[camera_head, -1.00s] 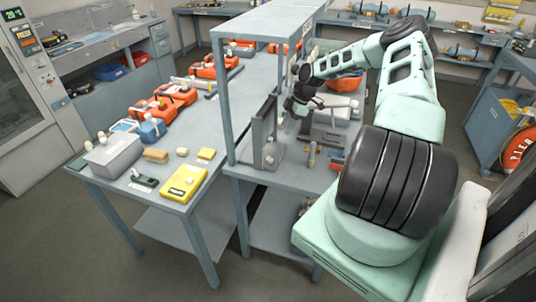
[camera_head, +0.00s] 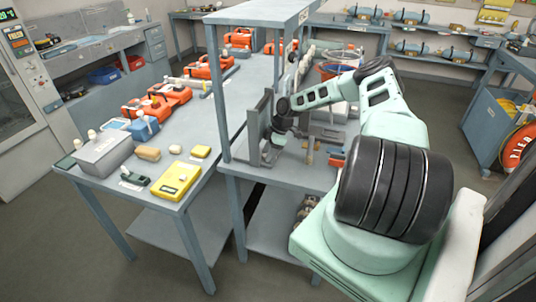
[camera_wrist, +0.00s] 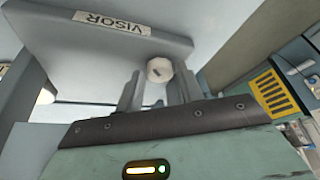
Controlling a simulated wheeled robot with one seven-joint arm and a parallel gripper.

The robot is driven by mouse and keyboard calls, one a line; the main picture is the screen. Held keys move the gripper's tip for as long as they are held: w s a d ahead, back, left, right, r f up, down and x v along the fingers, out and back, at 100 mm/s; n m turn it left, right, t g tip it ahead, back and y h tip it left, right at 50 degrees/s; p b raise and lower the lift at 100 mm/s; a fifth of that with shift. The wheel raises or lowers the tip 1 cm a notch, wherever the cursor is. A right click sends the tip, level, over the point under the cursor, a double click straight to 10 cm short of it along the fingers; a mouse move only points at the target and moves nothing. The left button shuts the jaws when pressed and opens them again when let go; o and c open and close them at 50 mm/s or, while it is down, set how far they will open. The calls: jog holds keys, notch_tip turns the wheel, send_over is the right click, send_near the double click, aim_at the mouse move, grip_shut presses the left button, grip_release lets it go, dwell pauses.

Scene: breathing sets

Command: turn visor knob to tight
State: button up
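A grey panel with a label reading VISOR (camera_wrist: 112,24) fills the top left of the wrist view. The off-white visor knob (camera_wrist: 159,70), with a dark mark on its face, sits by the panel's lower edge. My gripper (camera_wrist: 156,88) is open and empty, its two grey fingers apart with the knob seen in the gap between them. I cannot tell whether the fingers reach around the knob or stop short of it. In the head view my gripper (camera_head: 274,139) is beside the upright grey panel (camera_head: 254,128); the knob is not discernible there.
A shelf post (camera_head: 218,95) stands left of the panel. Small upright parts (camera_head: 310,152) and an orange-rimmed bin (camera_head: 340,70) are near my arm. A yellow case (camera_head: 176,180) and orange sets (camera_head: 158,108) lie on the left bench.

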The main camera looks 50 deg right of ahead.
jog(key=c, duration=0.7)
jog(key=shift+m, duration=0.3)
jog(key=m+b, duration=0.1)
jog(key=m, duration=0.1)
jog(key=m+t+h+b, duration=0.1)
jog(key=m, duration=0.1)
jog(key=shift+s+a+h+b, duration=0.1)
jog(key=shift+h+b, duration=0.2)
jog(key=shift+a+m+t+h+b, duration=0.15)
jog(key=shift+m+h+b, duration=0.4)
jog(key=shift+m, duration=0.6)
jog(key=shift+m+t+h+b, duration=0.25)
jog(key=shift+m+b, duration=0.45)
jog(key=shift+m, duration=0.45)
jog(key=o, duration=0.7)
